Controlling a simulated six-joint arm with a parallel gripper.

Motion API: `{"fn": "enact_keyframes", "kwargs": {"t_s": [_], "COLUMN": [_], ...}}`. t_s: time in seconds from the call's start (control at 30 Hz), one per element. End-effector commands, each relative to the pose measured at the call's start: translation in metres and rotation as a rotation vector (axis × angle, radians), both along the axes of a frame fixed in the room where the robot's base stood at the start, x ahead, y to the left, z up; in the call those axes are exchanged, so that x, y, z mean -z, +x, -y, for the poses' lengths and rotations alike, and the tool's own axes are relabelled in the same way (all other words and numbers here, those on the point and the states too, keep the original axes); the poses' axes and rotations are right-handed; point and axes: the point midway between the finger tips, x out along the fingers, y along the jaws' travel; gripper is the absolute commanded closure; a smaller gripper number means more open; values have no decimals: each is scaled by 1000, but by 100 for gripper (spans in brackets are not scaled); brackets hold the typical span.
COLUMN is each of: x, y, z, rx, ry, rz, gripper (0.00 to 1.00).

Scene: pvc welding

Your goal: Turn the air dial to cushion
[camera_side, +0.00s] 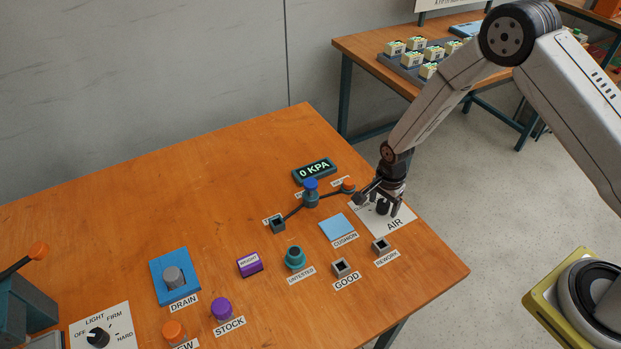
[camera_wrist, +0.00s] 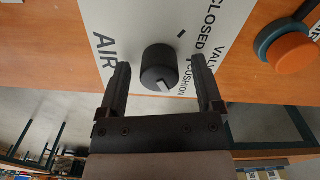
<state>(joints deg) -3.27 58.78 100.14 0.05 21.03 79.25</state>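The air dial is a black round knob (camera_wrist: 159,66) on a white plate (camera_wrist: 118,22) marked AIR, CLOSED, VALVE and CUSHION. A pale pointer mark on the knob lies at its lower right, on the side of the CUSHION lettering. My gripper (camera_wrist: 161,62) is open, with one finger on each side of the knob and a visible gap on both sides. In the side view my gripper (camera_side: 384,203) is down over the AIR plate (camera_side: 405,216) at the table's right, hiding most of the dial.
Left of the plate are the orange-capped valve (camera_side: 348,185), a blue-capped fitting (camera_side: 311,190) and the display (camera_side: 314,171) reading 0 KPA. The blue CUSHION pad (camera_side: 337,227) and the REWORK socket (camera_side: 381,245) are nearby. The table's right edge is close.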

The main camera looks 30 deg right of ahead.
Motion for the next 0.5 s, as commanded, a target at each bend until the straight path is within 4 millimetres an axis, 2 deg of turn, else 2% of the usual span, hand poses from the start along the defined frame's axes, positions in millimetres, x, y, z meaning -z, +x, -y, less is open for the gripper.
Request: {"fn": "enact_keyframes", "kwargs": {"t_s": [0.3, 0.5], "x": [0, -8], "y": [0, 0], "z": [0, 0], "rx": [-2, -3], "ry": [0, 0], "rz": [0, 1], "gripper": [16, 16]}}
